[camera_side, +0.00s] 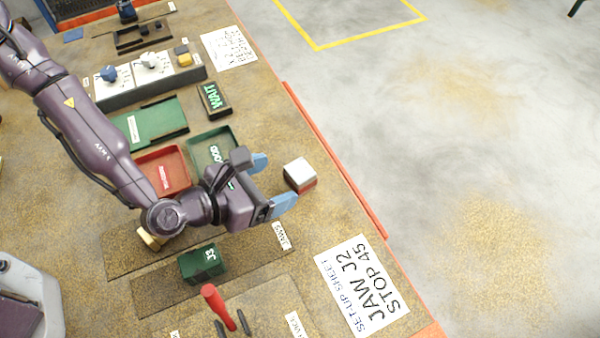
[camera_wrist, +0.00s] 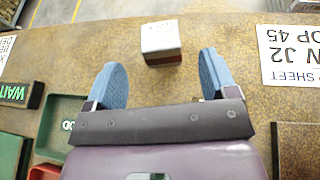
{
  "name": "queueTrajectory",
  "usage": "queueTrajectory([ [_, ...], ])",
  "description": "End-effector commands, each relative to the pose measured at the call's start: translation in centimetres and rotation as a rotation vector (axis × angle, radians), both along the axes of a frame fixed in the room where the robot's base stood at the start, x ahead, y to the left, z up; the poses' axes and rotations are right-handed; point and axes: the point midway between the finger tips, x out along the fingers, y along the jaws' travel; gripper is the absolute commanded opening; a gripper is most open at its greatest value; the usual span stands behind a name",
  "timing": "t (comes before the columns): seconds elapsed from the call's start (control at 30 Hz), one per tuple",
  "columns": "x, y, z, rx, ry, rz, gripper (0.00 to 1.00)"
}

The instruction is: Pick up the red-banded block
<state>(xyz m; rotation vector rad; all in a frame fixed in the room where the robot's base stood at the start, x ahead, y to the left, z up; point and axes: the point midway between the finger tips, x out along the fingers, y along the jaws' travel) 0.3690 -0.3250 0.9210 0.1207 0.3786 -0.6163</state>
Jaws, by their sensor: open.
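The fingers also show in the wrist view (camera_wrist: 163,72), one on each side. They appear apart from the block.
A green tray (camera_side: 228,136) and a red tray (camera_side: 186,185) lie behind my gripper. A green block marked J2 (camera_side: 202,264) and a red-handled tool (camera_side: 218,306) are nearer the front. A set-up sheet (camera_side: 361,285) lies flat to the right. The bench around the block is clear.

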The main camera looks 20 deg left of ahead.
Motion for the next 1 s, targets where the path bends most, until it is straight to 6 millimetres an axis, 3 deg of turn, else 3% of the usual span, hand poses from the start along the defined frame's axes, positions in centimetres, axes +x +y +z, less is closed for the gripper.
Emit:
queueTrajectory([
  [0.6, 4.6, -3.4, -2.6, 0.003, 0.001, -0.001, 0.79],
  [0.87, 4.8, -3.5, -2.7, 0.002, 0.001, 0.0, 0.79],
  [0.9, 4.8, -3.5, -2.7, 0.002, 0.001, 0.0, 0.76],
  [1.0, 4.8, -3.5, -2.7, 0.002, 0.001, 0.0, 0.53],
])
